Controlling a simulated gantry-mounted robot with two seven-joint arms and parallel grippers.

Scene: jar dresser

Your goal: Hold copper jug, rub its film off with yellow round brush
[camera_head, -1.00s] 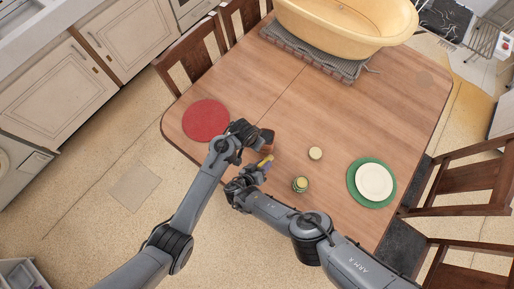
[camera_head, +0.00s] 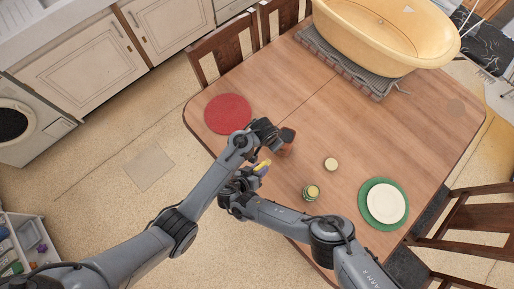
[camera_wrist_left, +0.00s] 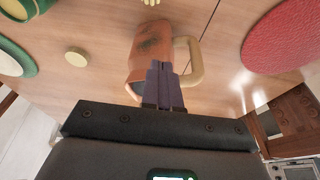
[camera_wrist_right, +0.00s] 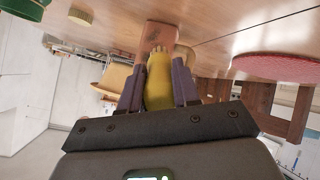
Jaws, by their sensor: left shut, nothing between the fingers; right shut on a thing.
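The copper jug (camera_head: 286,149) is near the table's front-left edge. In the left wrist view the jug (camera_wrist_left: 152,48) shows a dark film patch on its side and a pale handle at right. My left gripper (camera_head: 277,134) is at the jug; its fingers (camera_wrist_left: 164,82) are together in front of the jug's body, with no jug wall clearly between them. My right gripper (camera_head: 257,172) is shut on the yellow brush (camera_head: 263,166), left of and nearer than the jug. In the right wrist view the brush (camera_wrist_right: 158,88) points at the jug (camera_wrist_right: 160,36), with contact unclear.
A red round mat (camera_head: 228,114) lies left of the jug. A large yellow tub (camera_head: 385,35) stands at the back. The table's middle is clear.

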